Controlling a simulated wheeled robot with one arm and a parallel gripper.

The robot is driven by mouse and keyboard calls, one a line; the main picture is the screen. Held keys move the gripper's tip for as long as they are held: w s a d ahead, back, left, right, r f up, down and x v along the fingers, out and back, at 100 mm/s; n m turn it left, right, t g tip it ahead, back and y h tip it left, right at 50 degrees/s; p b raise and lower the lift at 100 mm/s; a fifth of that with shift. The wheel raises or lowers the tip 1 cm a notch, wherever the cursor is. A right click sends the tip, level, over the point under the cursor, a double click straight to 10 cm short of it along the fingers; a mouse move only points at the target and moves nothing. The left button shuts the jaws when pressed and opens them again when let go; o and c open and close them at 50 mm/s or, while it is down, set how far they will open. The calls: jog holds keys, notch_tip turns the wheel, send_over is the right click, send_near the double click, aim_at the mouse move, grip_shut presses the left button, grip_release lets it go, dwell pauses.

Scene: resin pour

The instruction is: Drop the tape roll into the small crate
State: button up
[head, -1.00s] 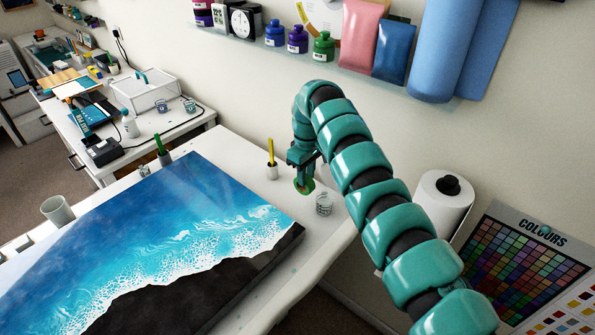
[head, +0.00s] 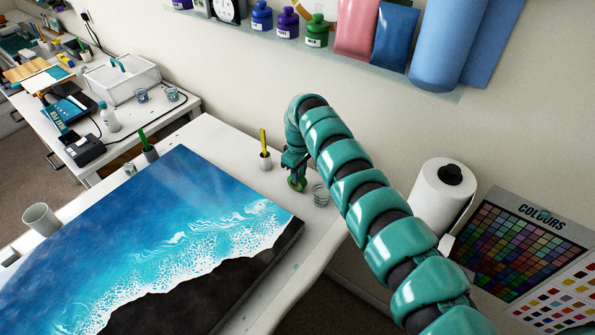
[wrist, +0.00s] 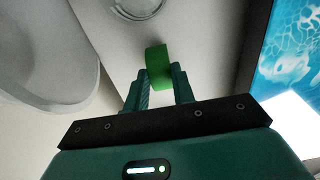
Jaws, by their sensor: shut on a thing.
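My gripper (head: 297,183) is over the far right corner of the white table in the head view. It is shut on the green tape roll (wrist: 157,66), which sits between the two fingertips in the wrist view. In the head view only a little of the tape roll shows under my gripper. I cannot tell how far it is above the table.
A clear cup (head: 321,195) stands just right of my gripper. A white pot with a yellow-handled tool (head: 265,159) stands to its left. A blue ocean resin panel (head: 165,235) covers most of the table. A paper towel roll (head: 437,205) is at the right.

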jog(key=shift+f, duration=0.1)
jog(key=shift+f, duration=0.15)
jog(key=o, duration=1)
